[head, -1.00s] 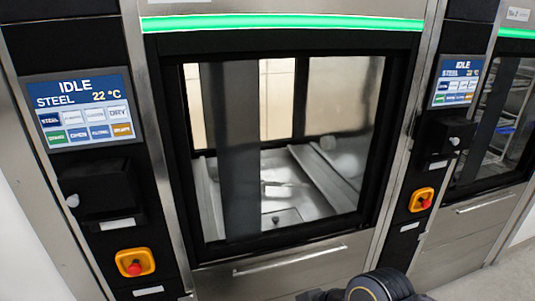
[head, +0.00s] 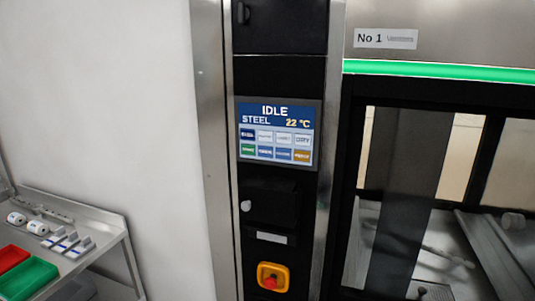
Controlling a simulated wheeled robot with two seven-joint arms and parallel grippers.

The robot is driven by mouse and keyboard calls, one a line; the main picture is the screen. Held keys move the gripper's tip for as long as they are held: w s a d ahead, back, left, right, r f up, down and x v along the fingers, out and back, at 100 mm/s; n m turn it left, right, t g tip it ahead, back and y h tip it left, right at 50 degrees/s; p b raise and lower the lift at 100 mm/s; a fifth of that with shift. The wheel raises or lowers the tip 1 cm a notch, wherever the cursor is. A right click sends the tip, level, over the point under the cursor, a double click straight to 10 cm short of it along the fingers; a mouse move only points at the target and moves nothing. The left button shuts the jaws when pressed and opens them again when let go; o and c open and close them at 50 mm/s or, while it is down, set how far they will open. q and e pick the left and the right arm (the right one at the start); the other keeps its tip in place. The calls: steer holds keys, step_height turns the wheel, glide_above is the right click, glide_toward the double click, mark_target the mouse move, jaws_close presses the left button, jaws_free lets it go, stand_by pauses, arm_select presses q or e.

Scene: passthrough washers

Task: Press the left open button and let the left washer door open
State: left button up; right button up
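The left washer, marked No 1 (head: 385,38), fills the right side of the head view. Its touch screen (head: 277,132) reads IDLE, STEEL and 22 °C, above two rows of small buttons. The lower row has a green button (head: 248,150), two blue ones and an orange one (head: 302,156). Their labels are too small to read surely. The washer door (head: 348,200) appears shut, and its window shows the steel chamber inside. The door's right part is cut off by the frame. Neither of my grippers is in view.
An orange emergency stop (head: 273,277) with a red knob is low on the black control column. A green light bar (head: 450,71) runs above the door. At lower left, a steel cart (head: 110,228) holds a red bin, a green bin and small items. A white wall stands between.

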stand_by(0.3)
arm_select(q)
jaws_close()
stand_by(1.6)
